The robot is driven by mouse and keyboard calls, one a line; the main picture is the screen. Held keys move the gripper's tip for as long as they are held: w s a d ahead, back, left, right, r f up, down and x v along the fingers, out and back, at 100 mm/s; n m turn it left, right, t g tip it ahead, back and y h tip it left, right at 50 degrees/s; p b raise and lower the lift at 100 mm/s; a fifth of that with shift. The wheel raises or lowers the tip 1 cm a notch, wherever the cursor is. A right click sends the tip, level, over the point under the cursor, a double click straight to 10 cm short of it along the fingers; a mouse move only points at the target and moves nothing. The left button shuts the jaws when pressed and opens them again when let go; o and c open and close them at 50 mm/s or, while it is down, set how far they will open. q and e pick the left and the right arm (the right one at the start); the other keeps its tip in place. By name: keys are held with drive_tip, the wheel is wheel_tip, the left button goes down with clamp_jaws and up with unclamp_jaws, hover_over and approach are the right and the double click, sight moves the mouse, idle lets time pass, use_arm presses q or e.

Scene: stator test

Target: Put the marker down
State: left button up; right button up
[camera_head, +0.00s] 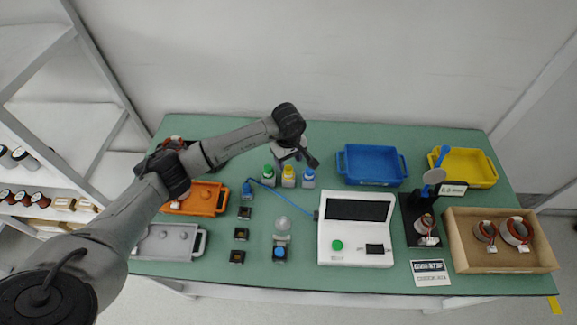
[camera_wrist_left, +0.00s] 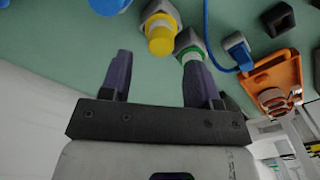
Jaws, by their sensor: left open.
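Three small capped bottles, which look like the markers, stand in a row at the middle back of the green table. They are green-capped (camera_head: 269,174), yellow-capped (camera_head: 289,176) and blue-capped (camera_head: 308,178). My left gripper (camera_wrist_left: 158,54) is open, with nothing seen held between its fingers. In the left wrist view, the yellow cap (camera_wrist_left: 160,36) shows beyond the gap, and the green cap (camera_wrist_left: 190,56) shows by the right fingertip. In the head view, the gripper hangs just behind the row, partly hidden by its own wrist. Which bottle the task means, I cannot tell. My right gripper is not in view.
A blue tray (camera_head: 346,175) and a yellow tray (camera_head: 488,181) lie at the back right. An orange tray (camera_head: 221,199) and grey tray (camera_head: 152,252) are at left.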

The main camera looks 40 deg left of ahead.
use_arm(q)
wheel_tip(320, 180, up, 7)
idle(0.3)
